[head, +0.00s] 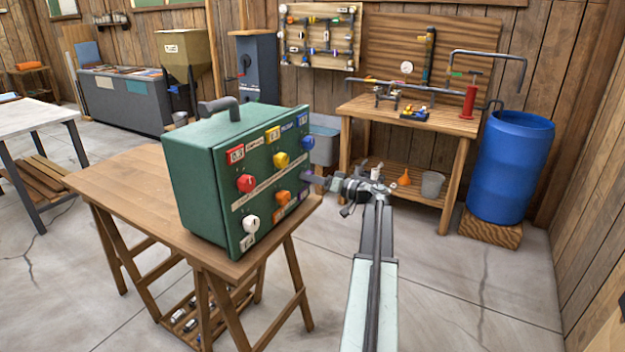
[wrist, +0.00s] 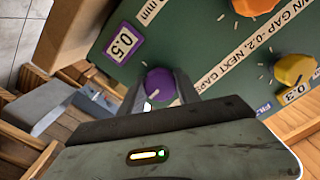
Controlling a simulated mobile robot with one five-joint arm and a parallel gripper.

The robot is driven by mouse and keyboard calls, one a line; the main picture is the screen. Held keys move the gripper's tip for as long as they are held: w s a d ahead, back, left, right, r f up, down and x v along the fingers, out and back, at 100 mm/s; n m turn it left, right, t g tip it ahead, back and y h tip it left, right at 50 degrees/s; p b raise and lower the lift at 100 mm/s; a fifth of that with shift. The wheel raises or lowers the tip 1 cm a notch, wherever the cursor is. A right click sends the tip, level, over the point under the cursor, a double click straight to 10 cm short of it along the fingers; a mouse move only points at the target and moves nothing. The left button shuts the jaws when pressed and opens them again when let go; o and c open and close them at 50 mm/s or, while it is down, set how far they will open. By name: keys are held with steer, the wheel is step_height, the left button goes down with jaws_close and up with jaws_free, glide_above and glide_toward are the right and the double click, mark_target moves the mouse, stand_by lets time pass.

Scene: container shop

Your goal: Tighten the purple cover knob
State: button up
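The purple cover knob (wrist: 160,86) sits on the face of a green box in the wrist view, near a purple 0.5 label (wrist: 123,44). My gripper (wrist: 161,82) has one finger on each side of this knob, with no clear gap between fingers and knob. The box stands upright on a wooden trestle table (head: 130,185).
The box face also carries a red knob (head: 246,183), a yellow knob (head: 281,159), an orange knob (head: 283,197) and a white knob (head: 251,223). A workbench (head: 450,122) and a blue barrel (head: 512,165) stand behind. Open concrete floor lies at right.

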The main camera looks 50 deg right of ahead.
jaws_close()
steer(key=shift+m, duration=0.3)
steer(key=m, duration=0.3)
steer(key=shift+m, duration=0.3)
steer(key=m, duration=0.4)
steer(key=shift+m, duration=0.3)
steer(key=m, duration=0.4)
steer(key=shift+r+m, duration=0.1)
steer(key=shift+m, duration=2.4)
